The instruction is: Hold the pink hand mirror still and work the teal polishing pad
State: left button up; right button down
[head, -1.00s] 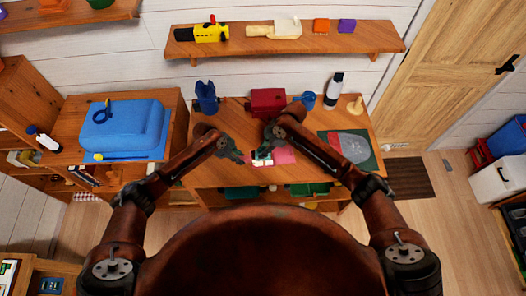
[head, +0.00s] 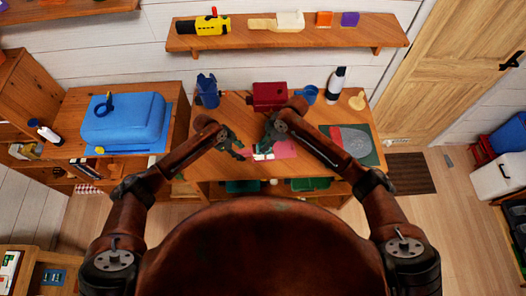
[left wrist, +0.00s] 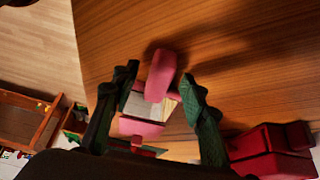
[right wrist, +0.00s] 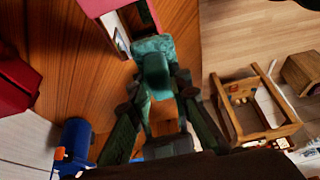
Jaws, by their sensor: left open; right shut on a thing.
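The pink hand mirror (head: 284,149) lies near the front edge of the wooden table (head: 222,175). In the left wrist view its pink handle (left wrist: 162,70) is between the spread fingers of my left gripper (left wrist: 160,76), with a gap on both sides. My right gripper (right wrist: 157,82) is shut on the teal polishing pad (right wrist: 153,48). In the right wrist view the pad is beside the mirror's pink frame (right wrist: 92,6) and overlaps its edge; I cannot tell whether they touch. In the head view the arms partly hide the mirror and the pad.
A dark red box (head: 270,96) stands behind the mirror, with a dark blue holder (head: 207,90) to its left. A blue cup (head: 307,94), a bottle (head: 335,85) and a green mat (head: 370,150) are to the right. The table's front edge is close.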

pick_arm(q)
jog(key=v, duration=1.1)
jog(key=shift+r, duration=0.15)
